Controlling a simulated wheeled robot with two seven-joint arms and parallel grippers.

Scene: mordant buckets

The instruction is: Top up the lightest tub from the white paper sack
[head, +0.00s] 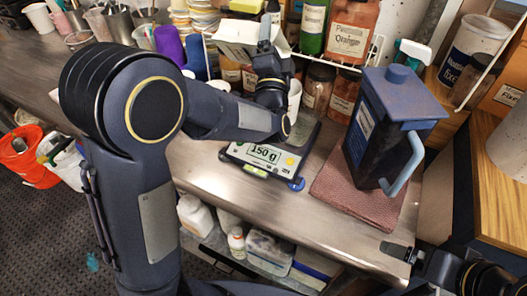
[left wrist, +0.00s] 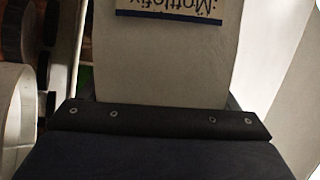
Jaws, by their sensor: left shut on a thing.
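My left gripper (head: 268,45) is over the back of the bench, shut on the white paper sack (head: 236,33). The sack's pale face (left wrist: 165,65) and an upside-down label fill the middle of the left wrist view. A digital scale (head: 262,158) on the bench below reads 150 g. A white tub (head: 294,98) shows partly behind my left wrist, near the scale; its contents are hidden. I cannot tell which tub is lightest. My right gripper (head: 396,252) is at the bench's front right edge, with its jaw opening unclear.
A dark blue lidded jug (head: 388,120) stands on a folded reddish cloth (head: 335,192) right of the scale. A wire rack (head: 340,58) with jars stands behind. An orange bucket (head: 22,160) is on the floor at left. The bench front is clear.

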